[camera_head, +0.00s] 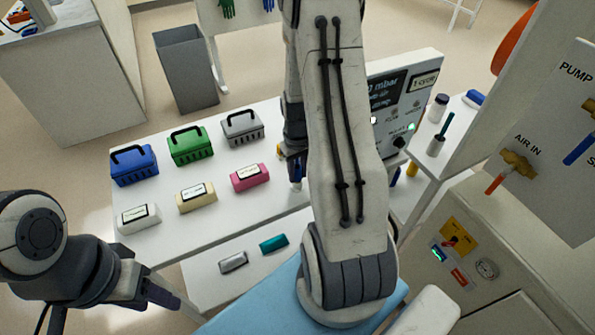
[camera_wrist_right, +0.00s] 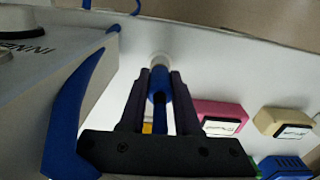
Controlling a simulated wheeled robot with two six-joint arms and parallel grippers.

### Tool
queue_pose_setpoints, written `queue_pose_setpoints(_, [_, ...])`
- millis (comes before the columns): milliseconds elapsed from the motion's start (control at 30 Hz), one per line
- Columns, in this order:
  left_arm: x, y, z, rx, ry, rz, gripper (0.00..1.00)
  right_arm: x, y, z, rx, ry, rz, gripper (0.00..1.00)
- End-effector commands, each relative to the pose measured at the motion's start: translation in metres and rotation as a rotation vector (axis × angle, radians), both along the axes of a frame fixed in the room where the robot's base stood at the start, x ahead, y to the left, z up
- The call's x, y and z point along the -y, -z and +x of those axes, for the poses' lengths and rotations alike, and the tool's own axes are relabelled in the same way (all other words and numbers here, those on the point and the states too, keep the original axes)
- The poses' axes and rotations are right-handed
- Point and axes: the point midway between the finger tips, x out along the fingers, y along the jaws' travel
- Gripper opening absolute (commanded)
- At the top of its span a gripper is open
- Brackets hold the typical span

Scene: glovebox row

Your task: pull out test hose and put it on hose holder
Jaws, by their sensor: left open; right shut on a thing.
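My right gripper (camera_head: 293,165) is beside the white test instrument (camera_head: 425,68), largely hidden behind my right arm in the head view. In the right wrist view, its fingers (camera_wrist_right: 158,95) are shut on a blue cylindrical piece, seemingly the test hose's end (camera_wrist_right: 158,84). A pale round piece (camera_wrist_right: 160,59) shows just beyond it; I cannot tell whether they touch. A curved blue hose length (camera_wrist_right: 65,125) runs beside the instrument at left. My left gripper (camera_head: 165,297) is open and empty at lower left. I cannot make out the hose holder.
The white table carries blue (camera_head: 134,164), green (camera_head: 190,146) and grey (camera_head: 242,127) baskets, with white (camera_head: 138,219), beige (camera_head: 196,198) and pink (camera_head: 250,178) boxes in front. A valve panel (camera_head: 555,130) stands at right. The blue surface (camera_head: 255,309) is in front.

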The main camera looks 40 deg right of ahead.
Motion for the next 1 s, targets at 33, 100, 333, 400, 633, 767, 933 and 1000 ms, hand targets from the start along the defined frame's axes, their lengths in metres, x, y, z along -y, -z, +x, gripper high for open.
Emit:
queue_pose_setpoints(33, [0.000, 0.000, 0.000, 0.000, 0.000, 0.000, 0.50, 0.000, 0.001, 0.000, -0.001, 0.000, 0.000, 0.43])
queue_pose_setpoints(100, [0.000, 0.000, 0.000, 0.000, 0.000, 0.000, 0.50, 0.000, 0.001, 0.000, -0.001, 0.000, 0.000, 0.66])
queue_pose_setpoints(333, [0.000, 0.000, 0.000, 0.000, 0.000, 0.000, 0.50, 0.000, 0.001, 0.000, -0.001, 0.000, 0.000, 0.66])
queue_pose_setpoints(400, [0.000, 0.000, 0.000, 0.000, 0.000, 0.000, 0.50, 0.000, 0.000, 0.000, -0.001, 0.000, 0.000, 0.66])
queue_pose_setpoints(633, [0.000, 0.003, 0.000, 0.000, 0.000, 0.000, 0.50, 0.001, -0.025, 0.001, 0.005, 0.000, -0.003, 0.66])
queue_pose_setpoints(767, [0.000, 0.005, 0.000, 0.000, 0.000, 0.000, 0.50, 0.001, -0.052, 0.001, 0.005, 0.000, -0.003, 0.66])
queue_pose_setpoints(933, [0.000, 0.006, 0.000, 0.000, 0.000, 0.000, 0.50, 0.001, -0.083, 0.001, 0.005, 0.000, -0.003, 0.66])
queue_pose_setpoints(1000, [0.000, 0.007, 0.000, 0.000, 0.000, 0.000, 0.50, 0.000, -0.092, 0.001, 0.003, 0.000, -0.002, 0.66])
